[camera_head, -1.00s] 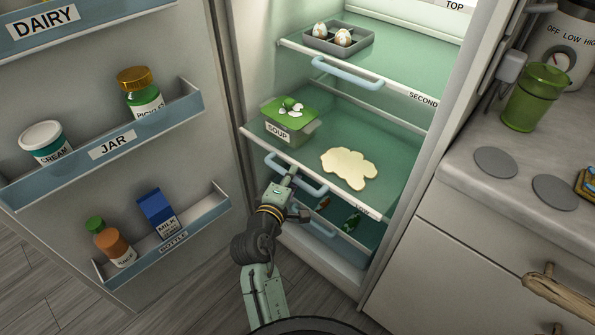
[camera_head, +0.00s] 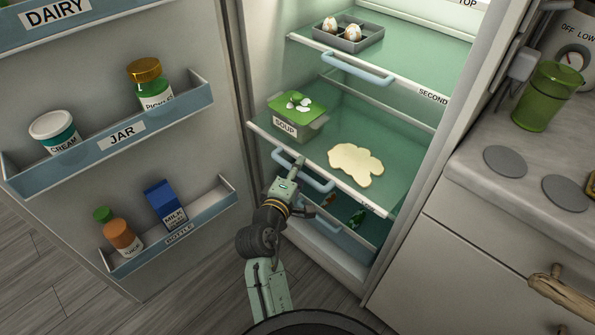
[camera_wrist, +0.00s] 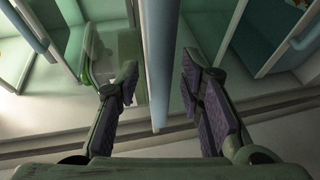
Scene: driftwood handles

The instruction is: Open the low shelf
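The low shelf (camera_head: 325,135) is a greenish glass shelf with a white front edge, level inside the open fridge. Its label at the right end is too small to read surely. Its pale blue bar handle (camera_head: 318,187) hangs at the front left; my gripper (camera_head: 299,164) is at the handle's left part and hides some of it. In the wrist view, my gripper (camera_wrist: 160,78) is open, with a pale blue bar (camera_wrist: 158,45) running between its two fingers. Gaps show on both sides of the bar, so the fingers are not closed on it.
A green-lidded soup box (camera_head: 298,115) and a flat cream-coloured piece (camera_head: 355,163) lie on this shelf. Above is the second shelf with an egg tray (camera_head: 365,40). Below is another blue handle (camera_head: 328,223). The open door with jars (camera_head: 150,90) stands left; a counter (camera_head: 475,175) stands right.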

